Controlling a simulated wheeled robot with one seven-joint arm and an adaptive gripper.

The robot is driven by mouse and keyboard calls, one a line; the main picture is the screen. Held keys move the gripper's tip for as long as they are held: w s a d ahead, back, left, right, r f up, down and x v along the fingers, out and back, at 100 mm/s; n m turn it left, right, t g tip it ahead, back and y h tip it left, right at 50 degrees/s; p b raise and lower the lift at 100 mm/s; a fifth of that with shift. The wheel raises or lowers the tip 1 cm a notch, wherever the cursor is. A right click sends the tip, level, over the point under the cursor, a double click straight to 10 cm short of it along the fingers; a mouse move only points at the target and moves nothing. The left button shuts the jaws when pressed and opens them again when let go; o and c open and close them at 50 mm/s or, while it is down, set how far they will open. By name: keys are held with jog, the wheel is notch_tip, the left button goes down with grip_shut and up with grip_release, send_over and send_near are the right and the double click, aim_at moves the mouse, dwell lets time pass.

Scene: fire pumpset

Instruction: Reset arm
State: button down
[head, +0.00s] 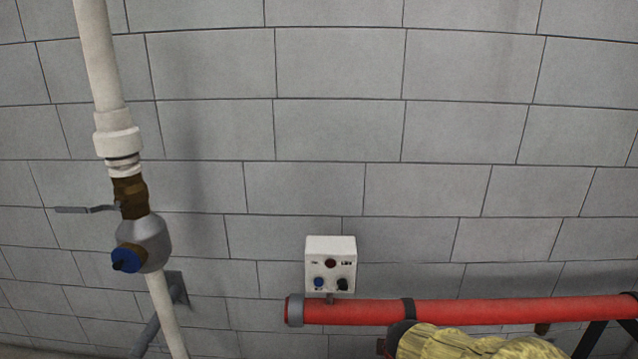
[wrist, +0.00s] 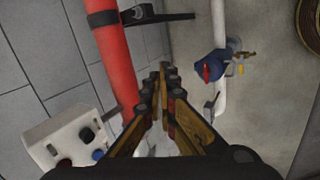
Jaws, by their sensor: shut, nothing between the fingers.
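My gripper (wrist: 163,72) shows in the wrist view with its two fingers together at the tips, empty. It points past a red pipe on its left and a white pipe on its right, and I see it touching neither. My gripper is not visible in the head view.
A white control box (head: 331,263) with knobs sits just above the red pipe (head: 480,311). A white vertical pipe (head: 98,60) with a valve (head: 130,195) stands at left. A yellow object (head: 460,343) is at the bottom edge. A blue fitting (wrist: 210,66) is beside the white pipe (wrist: 219,100).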

jog(key=s+r+m, duration=0.7)
jog(key=s, duration=0.5)
jog(key=s+d+r+m+g+y, duration=0.1)
jog(key=s+r+m, duration=0.7)
jog(key=s, duration=0.5)
jog(key=shift+r+m, duration=0.25)
jog(key=shift+m, duration=0.05)
